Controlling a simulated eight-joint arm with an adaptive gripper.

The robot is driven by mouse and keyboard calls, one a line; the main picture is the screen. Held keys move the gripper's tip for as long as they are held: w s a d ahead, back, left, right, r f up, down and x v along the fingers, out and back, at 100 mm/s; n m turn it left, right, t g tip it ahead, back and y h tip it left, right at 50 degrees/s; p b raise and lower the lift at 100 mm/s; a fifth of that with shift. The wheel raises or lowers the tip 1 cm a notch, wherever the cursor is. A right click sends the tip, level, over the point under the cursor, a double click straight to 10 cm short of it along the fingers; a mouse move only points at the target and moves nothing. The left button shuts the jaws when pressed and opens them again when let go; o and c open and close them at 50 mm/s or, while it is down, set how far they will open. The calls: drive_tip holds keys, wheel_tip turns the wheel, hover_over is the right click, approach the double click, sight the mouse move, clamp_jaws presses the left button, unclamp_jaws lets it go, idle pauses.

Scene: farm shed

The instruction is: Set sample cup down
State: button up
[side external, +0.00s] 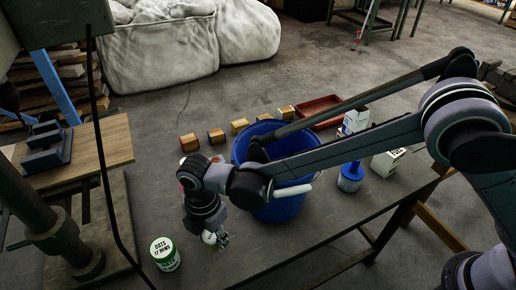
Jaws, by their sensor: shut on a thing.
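My gripper (217,240) points down over the dark table, in front of the blue bucket and to the right of the green tub. It is shut on a small pale thing, which I take to be the sample cup (209,238). The fingers and the wrist hide most of it, and its shape is hard to make out. I cannot tell whether its underside touches the table.
A green tub with a white labelled lid (163,250) stands left of my gripper. A large blue bucket (282,207) stands close behind. Several small blocks (216,136) line the back, near a red tray (319,108).

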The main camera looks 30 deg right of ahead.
drive_tip(key=shift+f, duration=3.1)
drive_tip(key=shift+f, duration=0.1)
drive_tip(key=o, duration=1.2)
drive_tip(key=shift+c, duration=0.2)
